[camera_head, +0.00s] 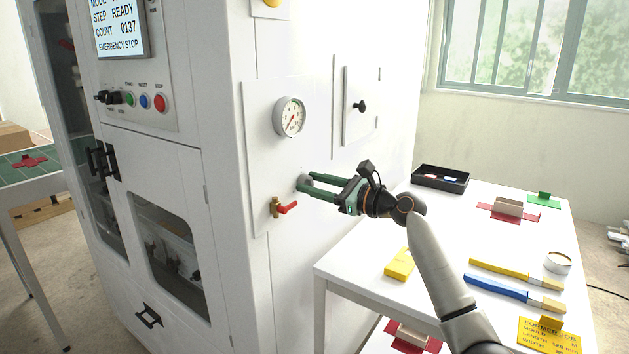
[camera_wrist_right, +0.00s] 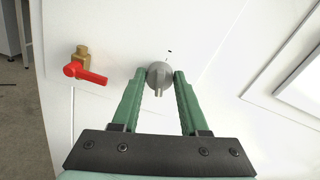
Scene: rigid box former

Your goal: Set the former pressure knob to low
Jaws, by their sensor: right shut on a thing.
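The former pressure knob (camera_wrist_right: 159,75) is a round grey knob with a raised bar, on the white side panel of the machine. In the wrist view the bar points down toward my gripper's palm, and a small dark mark sits just above the knob. My right gripper (camera_head: 304,186) has its green fingers on either side of the knob and is shut on it. In the head view the fingers largely cover the knob. The pressure gauge (camera_head: 290,117) is above it, its red needle small. My left gripper is out of view.
A brass valve with a red lever (camera_head: 284,208) sits just below and left of the knob. A white table (camera_head: 440,230) with brushes, a black tray (camera_head: 440,178) and red pieces stands on the right. A latched panel (camera_head: 361,107) is up and right.

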